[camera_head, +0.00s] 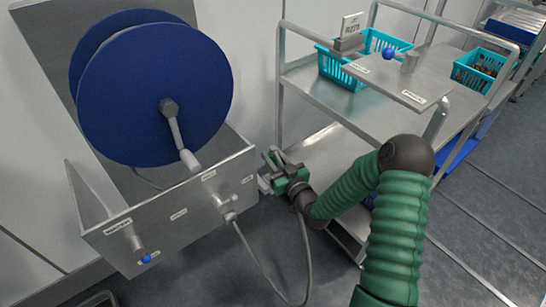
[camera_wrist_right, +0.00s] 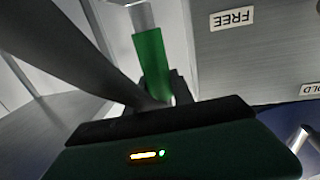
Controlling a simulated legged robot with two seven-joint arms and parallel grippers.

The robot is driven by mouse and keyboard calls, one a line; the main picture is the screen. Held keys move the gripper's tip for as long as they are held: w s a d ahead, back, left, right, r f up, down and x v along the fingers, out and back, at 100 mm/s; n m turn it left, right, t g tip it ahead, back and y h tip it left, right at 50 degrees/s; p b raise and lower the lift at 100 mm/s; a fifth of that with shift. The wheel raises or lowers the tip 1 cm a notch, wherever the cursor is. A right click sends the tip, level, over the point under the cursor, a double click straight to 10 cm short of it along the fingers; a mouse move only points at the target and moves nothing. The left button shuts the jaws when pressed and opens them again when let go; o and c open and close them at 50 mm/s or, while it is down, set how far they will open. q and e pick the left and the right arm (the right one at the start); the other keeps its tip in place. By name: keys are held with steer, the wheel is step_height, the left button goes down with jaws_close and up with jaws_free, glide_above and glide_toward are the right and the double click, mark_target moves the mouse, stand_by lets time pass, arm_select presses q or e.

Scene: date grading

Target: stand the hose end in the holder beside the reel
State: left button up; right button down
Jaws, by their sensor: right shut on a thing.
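My right gripper (camera_head: 270,172) is shut on the hose end, just off the right corner of the steel reel box. In the right wrist view the hose end (camera_wrist_right: 151,62) is a green sleeve with a pale metal tip, gripped between the dark fingers (camera_wrist_right: 158,90). The grey hose (camera_head: 266,270) leaves a fitting (camera_head: 229,215) on the box front, hangs in a loop and rises to my gripper. The blue reel (camera_head: 165,100) with its crank (camera_head: 178,135) stands above the box. I cannot make out the holder clearly. My left gripper is out of view.
The box front (camera_head: 185,232) carries several small labels; a FREE label (camera_wrist_right: 232,19) reads in the wrist view. A blue-knobbed lever (camera_head: 146,259) sticks out at its lower left. A steel cart (camera_head: 440,112) with turquoise baskets (camera_head: 478,72) stands right, close behind my arm.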

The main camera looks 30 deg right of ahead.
steer(key=shift+f+b, duration=2.1)
steer(key=shift+f, duration=0.55)
steer(key=c, duration=1)
jaws_free()
steer(key=s+p, duration=0.1)
steer(key=s, duration=0.4)
steer(key=s+a+p, duration=0.1)
steer(key=s, duration=0.5)
steer(key=s+p, duration=0.2)
steer(key=s, duration=0.4)
steer(key=shift+a, duration=0.15)
steer(key=shift+w, duration=0.1)
